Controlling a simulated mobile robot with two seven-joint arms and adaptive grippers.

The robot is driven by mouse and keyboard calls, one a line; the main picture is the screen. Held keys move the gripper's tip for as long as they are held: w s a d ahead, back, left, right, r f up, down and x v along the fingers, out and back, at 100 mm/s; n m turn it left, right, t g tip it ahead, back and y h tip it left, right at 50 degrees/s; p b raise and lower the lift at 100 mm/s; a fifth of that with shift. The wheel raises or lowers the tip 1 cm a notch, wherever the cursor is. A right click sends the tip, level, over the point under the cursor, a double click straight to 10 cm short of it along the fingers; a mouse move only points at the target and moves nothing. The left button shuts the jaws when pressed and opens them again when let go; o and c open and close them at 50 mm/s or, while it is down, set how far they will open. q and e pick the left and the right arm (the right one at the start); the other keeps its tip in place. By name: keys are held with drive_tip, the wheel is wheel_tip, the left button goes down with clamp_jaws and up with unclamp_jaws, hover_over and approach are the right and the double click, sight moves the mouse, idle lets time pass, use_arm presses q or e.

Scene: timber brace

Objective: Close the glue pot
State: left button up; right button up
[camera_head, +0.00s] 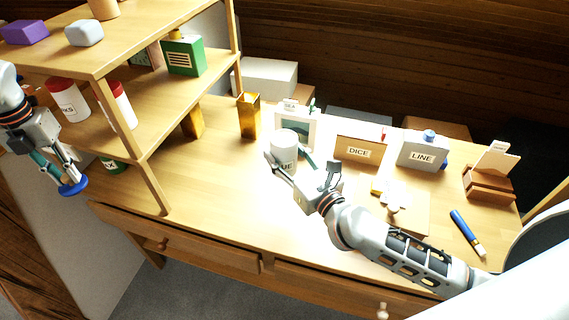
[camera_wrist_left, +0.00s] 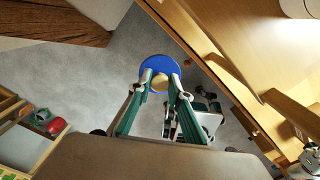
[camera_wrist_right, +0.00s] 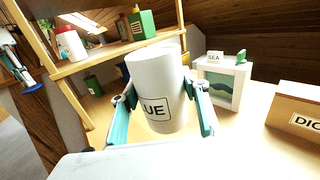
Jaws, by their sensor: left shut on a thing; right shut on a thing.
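The glue pot (camera_head: 284,143) is a white cylinder with a "GLUE" label, partly covered, on or just above the desk. My right gripper (camera_head: 292,172) is shut around its sides. The pot also fills the middle of the right wrist view (camera_wrist_right: 157,85), between the two fingers (camera_wrist_right: 160,112). My left gripper (camera_head: 68,172) is off the desk's left end and shut on a round blue lid (camera_head: 73,188). In the left wrist view the blue lid (camera_wrist_left: 150,66) has a tan centre, held at the fingertips (camera_wrist_left: 160,86). The lid is well apart from the pot.
A wooden shelf unit (camera_head: 150,85) stands between the lid and the pot, with jars and a green box (camera_head: 184,57). Behind the pot are a picture frame, a DICE box (camera_head: 359,152) and a LINE box (camera_head: 422,156). A blue brush (camera_head: 461,225) lies at the right.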

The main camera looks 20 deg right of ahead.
sight(285, 138)
drive_tip(key=shift+r, duration=2.35)
drive_tip(key=shift+o, duration=0.5)
drive_tip(key=c, duration=0.5)
